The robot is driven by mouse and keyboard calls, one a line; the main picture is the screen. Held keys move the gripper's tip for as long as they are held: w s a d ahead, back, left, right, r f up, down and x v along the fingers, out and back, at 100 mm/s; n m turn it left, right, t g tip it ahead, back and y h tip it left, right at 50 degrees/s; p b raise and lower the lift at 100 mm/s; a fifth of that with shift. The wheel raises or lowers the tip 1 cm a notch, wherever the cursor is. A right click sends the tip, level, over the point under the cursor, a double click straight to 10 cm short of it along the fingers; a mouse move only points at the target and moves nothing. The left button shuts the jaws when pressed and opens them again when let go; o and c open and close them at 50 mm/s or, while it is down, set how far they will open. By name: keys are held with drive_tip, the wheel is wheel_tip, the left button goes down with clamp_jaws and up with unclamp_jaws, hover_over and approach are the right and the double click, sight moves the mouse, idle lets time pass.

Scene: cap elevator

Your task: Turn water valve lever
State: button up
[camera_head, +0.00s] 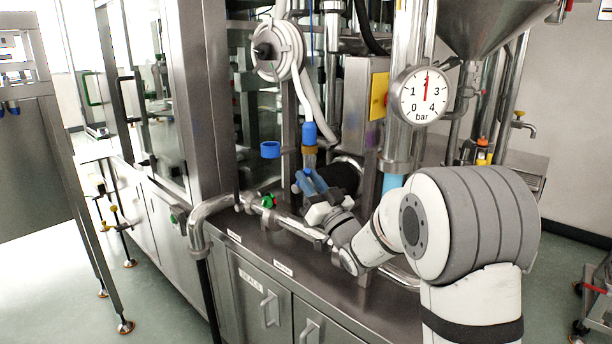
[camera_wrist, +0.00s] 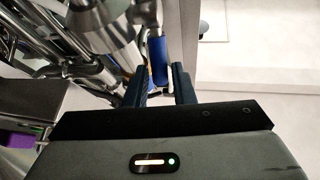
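In the wrist view a blue handle (camera_wrist: 158,56), which looks like the same lever, shows at the fingertips (camera_wrist: 161,70). The fingers are apart with a clear gap, and the handle lies nearer the left finger. I cannot tell whether either finger touches it.
A round pressure gauge (camera_head: 424,96) hangs right of the lever. A blue cap (camera_head: 270,150) sits to its left. A pipe with a green-and-red valve knob (camera_head: 268,201) runs along the steel counter (camera_head: 250,250). A hose coil (camera_head: 278,50) hangs above.

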drive_tip(key=shift+v, duration=2.8)
